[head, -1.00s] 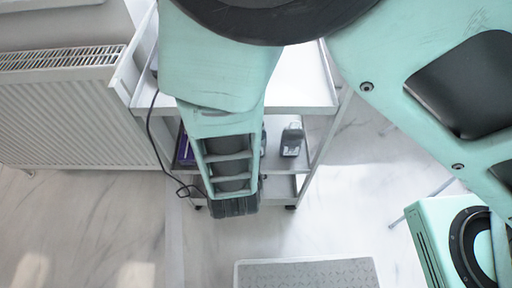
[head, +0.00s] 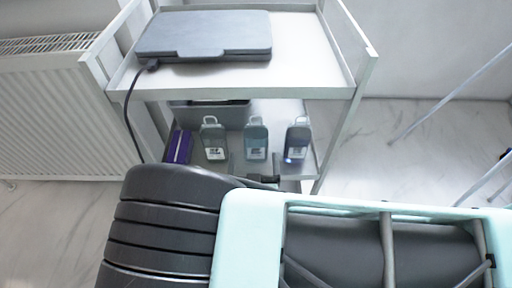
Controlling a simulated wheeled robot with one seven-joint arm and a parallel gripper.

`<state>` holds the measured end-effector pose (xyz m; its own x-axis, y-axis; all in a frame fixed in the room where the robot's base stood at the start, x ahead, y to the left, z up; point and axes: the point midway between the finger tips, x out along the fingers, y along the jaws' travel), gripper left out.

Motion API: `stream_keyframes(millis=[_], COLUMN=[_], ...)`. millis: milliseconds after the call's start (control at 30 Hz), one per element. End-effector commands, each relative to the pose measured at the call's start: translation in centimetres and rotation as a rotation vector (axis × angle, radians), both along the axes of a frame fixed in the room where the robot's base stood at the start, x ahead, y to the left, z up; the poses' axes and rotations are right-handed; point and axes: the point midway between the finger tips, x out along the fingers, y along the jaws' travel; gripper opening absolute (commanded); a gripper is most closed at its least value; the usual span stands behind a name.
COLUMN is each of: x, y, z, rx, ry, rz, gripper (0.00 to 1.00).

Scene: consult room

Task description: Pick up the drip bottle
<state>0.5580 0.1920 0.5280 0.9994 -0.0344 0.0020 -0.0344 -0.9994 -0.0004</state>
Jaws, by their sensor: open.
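Three small bottles with hanging loops and white labels stand in a row on the cart's lower shelf, in the head view. The left drip bottle (head: 213,139) is grey-green, the middle drip bottle (head: 256,138) is blue-grey, and the right drip bottle (head: 297,140) is darker blue. I cannot tell which one the task means. My gripper (head: 253,170) shows only in part beyond my arm, low in front of the middle bottle. Its jaws are open, with nothing seen held. My arm hides most of it, so I cannot tell its distance from the bottle.
The white cart (head: 225,93) has a raised rim and side posts. A closed grey laptop-like device (head: 205,36) with a black cable lies on top. A grey bin (head: 212,114) and a purple box (head: 179,147) are on the lower shelf. A radiator (head: 45,125) stands left.

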Motion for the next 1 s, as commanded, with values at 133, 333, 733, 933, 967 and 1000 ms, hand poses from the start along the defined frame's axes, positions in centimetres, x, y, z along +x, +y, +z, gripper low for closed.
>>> stream_keyframes(millis=[133,333,733,933,967,1000], x=[2.4,3.7,8.5,8.8,8.7,8.7], y=[-0.1,-0.2,-1.0,-1.0,-1.0,-1.0], z=[-0.1,0.0,0.4,0.5,0.5,0.5], rx=[0.001,-0.001,0.0,0.0,0.0,0.0], ry=[0.001,0.001,0.001,0.002,0.002,0.002], rz=[-0.001,0.0,0.0,0.0,0.0,0.0], gripper=[0.91,0.91,0.91,0.91,0.91,0.91])
